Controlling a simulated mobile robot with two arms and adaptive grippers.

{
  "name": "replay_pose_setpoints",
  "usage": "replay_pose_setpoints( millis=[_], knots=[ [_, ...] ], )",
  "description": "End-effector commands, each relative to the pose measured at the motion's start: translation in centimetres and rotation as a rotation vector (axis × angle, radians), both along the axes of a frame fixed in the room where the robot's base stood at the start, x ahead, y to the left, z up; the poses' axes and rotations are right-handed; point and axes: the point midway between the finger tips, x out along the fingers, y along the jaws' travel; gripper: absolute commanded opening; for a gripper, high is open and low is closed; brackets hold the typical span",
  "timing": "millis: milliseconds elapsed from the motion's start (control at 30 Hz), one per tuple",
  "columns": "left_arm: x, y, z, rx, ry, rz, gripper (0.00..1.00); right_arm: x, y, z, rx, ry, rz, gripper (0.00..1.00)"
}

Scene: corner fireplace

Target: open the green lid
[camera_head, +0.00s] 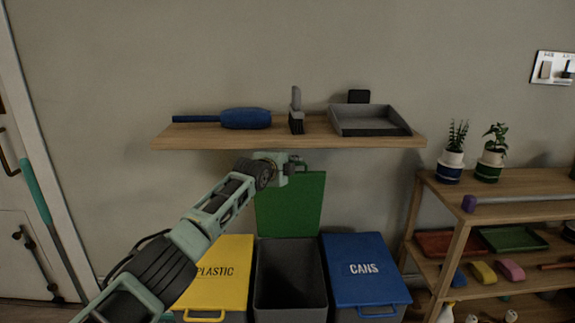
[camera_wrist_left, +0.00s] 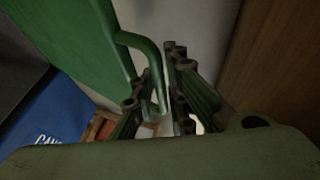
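The green lid (camera_head: 290,205) stands raised and upright against the wall, behind a dark grey bin (camera_head: 290,275) whose top is open. My left gripper (camera_head: 291,168) is at the lid's top edge in the head view. In the left wrist view the green lid (camera_wrist_left: 65,35) fills the upper left, and its bent green handle (camera_wrist_left: 151,58) runs between the fingers of my left gripper (camera_wrist_left: 165,95). The fingers stand close on both sides of the handle; whether they grip it I cannot tell. My right gripper is not in view.
A wooden shelf (camera_head: 220,137) with a blue duster (camera_head: 245,118), a brush and a grey tray (camera_head: 368,120) is just above my left gripper. A yellow-lidded bin (camera_head: 222,270) and a blue-lidded bin (camera_head: 365,270) flank the open one. A wooden rack (camera_head: 510,186) stands right.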

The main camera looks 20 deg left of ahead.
Motion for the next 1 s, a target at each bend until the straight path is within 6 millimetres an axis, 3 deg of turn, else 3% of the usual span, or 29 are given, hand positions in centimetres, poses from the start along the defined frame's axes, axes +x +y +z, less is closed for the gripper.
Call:
replay_pose_setpoints(
  millis=[133, 567, 1000],
  knots=[
    [0.0, 0.0, 0.0, -0.002, 0.000, 0.000, 0.27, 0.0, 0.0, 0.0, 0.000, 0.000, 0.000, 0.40],
    [-0.2, 0.1, 0.0, -0.003, 0.002, 0.000, 0.27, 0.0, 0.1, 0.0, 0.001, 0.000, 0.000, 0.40],
    [-4.0, 0.6, 1.2, -0.003, -0.002, -0.001, 0.27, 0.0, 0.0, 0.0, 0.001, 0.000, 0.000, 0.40]
  ],
)
